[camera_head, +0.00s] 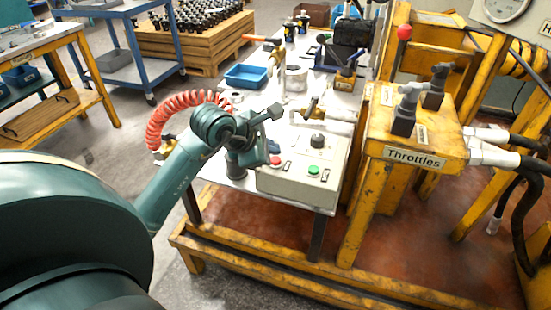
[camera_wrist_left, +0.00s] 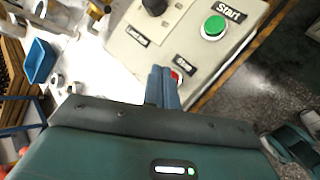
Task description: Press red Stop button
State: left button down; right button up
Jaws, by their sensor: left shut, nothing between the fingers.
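The red Stop button (camera_head: 275,160) is on the left part of a light grey control box (camera_head: 300,184) at the table's front edge. In the left wrist view the red Stop button (camera_wrist_left: 177,76) shows just past my closed fingers, partly hidden by them, beside the "Stop" label. The green Start button (camera_head: 313,170) is to its right, and also shows in the left wrist view (camera_wrist_left: 214,27). My left gripper (camera_head: 272,152) is shut and empty, its fingertips at or just above the red button; I cannot tell whether they touch. My right gripper is not in view.
A black knob (camera_head: 317,140) sits on the box behind the buttons. The yellow Throttles stand (camera_head: 412,150) with hoses is close on the right. A blue bin (camera_head: 246,76) and metal parts lie on the table behind. Open floor lies to the left.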

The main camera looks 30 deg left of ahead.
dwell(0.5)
pick_arm(q)
jog(key=shift+f+b, duration=0.45)
jog(key=shift+b, duration=0.05)
jog(key=shift+f+b, duration=0.4)
dwell(0.4)
dwell(0.4)
jog(key=shift+r+p, duration=0.55)
jog(key=shift+r, duration=0.25)
jog(key=shift+r+p, duration=1.75)
jog(key=shift+r, duration=0.85)
jog(key=shift+f, duration=0.1)
